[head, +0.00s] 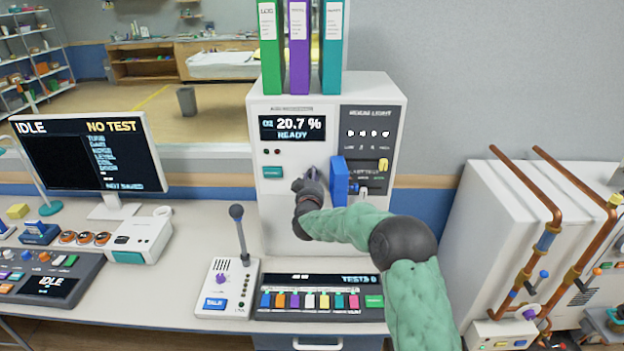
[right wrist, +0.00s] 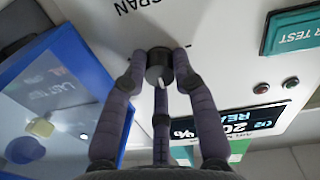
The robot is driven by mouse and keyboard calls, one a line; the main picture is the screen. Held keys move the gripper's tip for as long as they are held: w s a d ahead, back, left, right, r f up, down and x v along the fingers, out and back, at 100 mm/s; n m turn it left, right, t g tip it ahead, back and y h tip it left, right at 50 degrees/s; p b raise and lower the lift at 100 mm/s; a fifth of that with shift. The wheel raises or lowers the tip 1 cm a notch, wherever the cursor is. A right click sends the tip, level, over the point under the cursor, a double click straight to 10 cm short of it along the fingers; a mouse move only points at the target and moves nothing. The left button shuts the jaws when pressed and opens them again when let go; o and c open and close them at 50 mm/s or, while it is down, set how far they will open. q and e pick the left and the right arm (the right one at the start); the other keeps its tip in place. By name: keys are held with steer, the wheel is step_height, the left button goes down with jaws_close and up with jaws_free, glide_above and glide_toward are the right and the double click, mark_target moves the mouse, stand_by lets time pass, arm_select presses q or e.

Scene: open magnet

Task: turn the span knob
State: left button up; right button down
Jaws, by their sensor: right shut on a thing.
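The span knob (right wrist: 158,62) is a dark round knob with a white mark on a white panel. It shows in the right wrist view just below the word SPAN, which appears upside down. My right gripper (right wrist: 160,76) is shut on it, its dark fingers around the knob's sides. In the head view my right gripper (head: 312,179) is at the front of the white oxygen unit (head: 278,215), below the display (head: 292,128), which reads 20.7 % and READY. The knob is hidden behind the fingers there. My left gripper is not in view.
A blue door (head: 339,180) stands open just right of my right gripper. Binders (head: 299,45) stand on top of the unit. A microphone console (head: 228,285) and a keyed panel (head: 318,299) lie below on the desk. A monitor (head: 90,155) stands left.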

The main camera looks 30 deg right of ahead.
steer(key=shift+r+m+b, duration=0.2)
steer(key=shift+m+b, duration=1.4)
steer(key=shift+m, duration=0.9)
steer(key=c, duration=1)
jaws_free()
steer(key=v, duration=1.2)
